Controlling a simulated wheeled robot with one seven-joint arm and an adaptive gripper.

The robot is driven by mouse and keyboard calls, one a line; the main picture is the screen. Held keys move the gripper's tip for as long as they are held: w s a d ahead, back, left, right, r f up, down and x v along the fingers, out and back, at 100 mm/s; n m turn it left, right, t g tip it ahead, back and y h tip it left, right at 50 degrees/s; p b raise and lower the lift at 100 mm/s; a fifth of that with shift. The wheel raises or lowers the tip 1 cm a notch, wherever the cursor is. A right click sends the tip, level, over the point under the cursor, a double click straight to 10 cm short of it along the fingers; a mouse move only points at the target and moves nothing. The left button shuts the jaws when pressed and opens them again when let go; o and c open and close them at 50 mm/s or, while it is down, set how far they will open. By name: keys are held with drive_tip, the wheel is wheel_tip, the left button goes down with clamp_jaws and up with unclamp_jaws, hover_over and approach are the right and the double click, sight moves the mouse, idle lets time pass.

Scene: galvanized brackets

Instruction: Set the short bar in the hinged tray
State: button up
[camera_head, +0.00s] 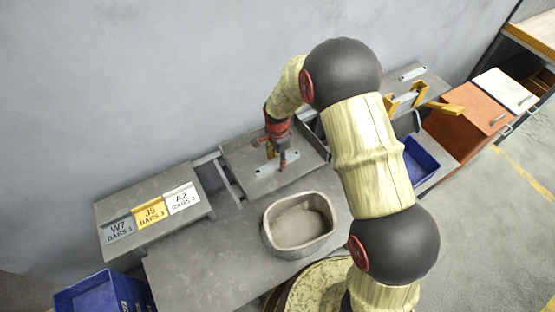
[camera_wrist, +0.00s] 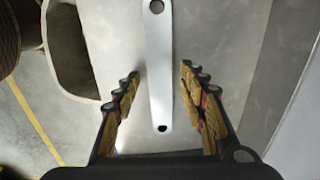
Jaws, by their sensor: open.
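A flat light-grey metal bar (camera_head: 264,171) lies on a raised grey plate (camera_head: 238,153) near the wall. The wrist view shows the bar (camera_wrist: 159,60) as a narrow strip with a hole at each end. My gripper (camera_head: 279,160) is over this bar and open; in the wrist view its fingers (camera_wrist: 160,76) stand on either side of the bar, apart from it. Another light bar (camera_head: 412,74) lies on the grey surface at the back right. I cannot tell by length which is the short bar, nor surely which piece is the hinged tray.
A beige tub (camera_head: 272,244) stands in front of the plate. A sign board (camera_head: 150,212) with bar labels is at left. Blue bins (camera_head: 422,160) (camera_head: 92,297), yellow brackets (camera_head: 410,98) and an orange cabinet (camera_head: 462,130) stand around. My arm hides part of the bench.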

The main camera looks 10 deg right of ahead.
wheel_tip(320, 180, up, 12)
drive_tip(key=p, duration=0.3)
wheel_tip(320, 180, up, 10)
drive_tip(key=n+t, duration=0.1)
drive_tip(key=n, duration=0.2)
hover_over(278, 162)
drive_tip(key=s+d, duration=0.3)
drive_tip(key=s+d+r+n+t, duration=0.2)
drive_tip(key=s+d+r+n, duration=0.1)
drive_tip(key=s+r, duration=0.55)
drive_tip(key=s+d+r+n+t, duration=0.1)
drive_tip(key=s+d+r+n, duration=0.1)
drive_tip(key=s, duration=0.6)
drive_tip(key=s+d+r+n+t, duration=0.1)
drive_tip(key=s+d+r+n, duration=0.2)
drive_tip(key=s+r+n, duration=0.2)
drive_tip(key=s+r, duration=0.2)
drive_tip(key=s, duration=0.1)
drive_tip(key=shift+d+t, duration=0.15)
drive_tip(key=shift+t, duration=0.15)
drive_tip(key=shift+f+b, duration=0.15)
drive_tip(key=shift+b, duration=0.15)
drive_tip(key=shift+f+b, duration=0.45)
drive_tip(key=shift+b, duration=0.05)
